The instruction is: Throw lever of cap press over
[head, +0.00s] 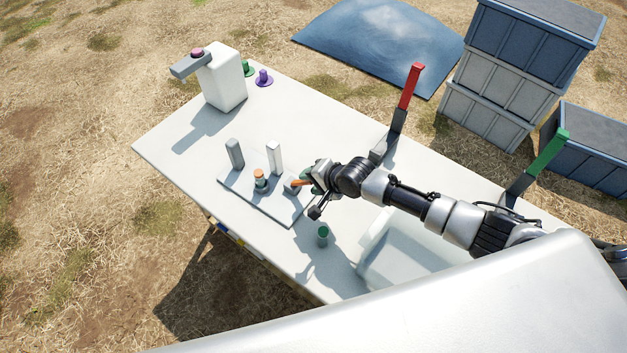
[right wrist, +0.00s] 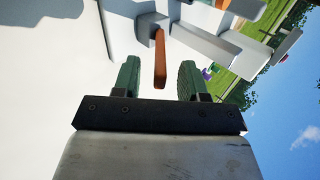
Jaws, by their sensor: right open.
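The cap press has a grey base plate (head: 228,186) on the white table, with a grey post (head: 235,153) and a white post (head: 274,158). An orange-capped vial (head: 260,182) stands on the plate. The press lever has an orange handle (head: 300,182) that also shows in the right wrist view (right wrist: 160,62). My right gripper (head: 312,184) is open at the lever's right end. In the right wrist view, the handle's end lies between the green fingers (right wrist: 158,78), with gaps on both sides. My left gripper is not in view.
A green-capped vial (head: 323,236) stands near the table's front edge, beside a translucent bin (head: 375,262). A red-handled lever (head: 411,87) and a green-handled lever (head: 547,155) rise along the far edge. A white dispenser (head: 222,78) and loose caps (head: 264,78) stand far left.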

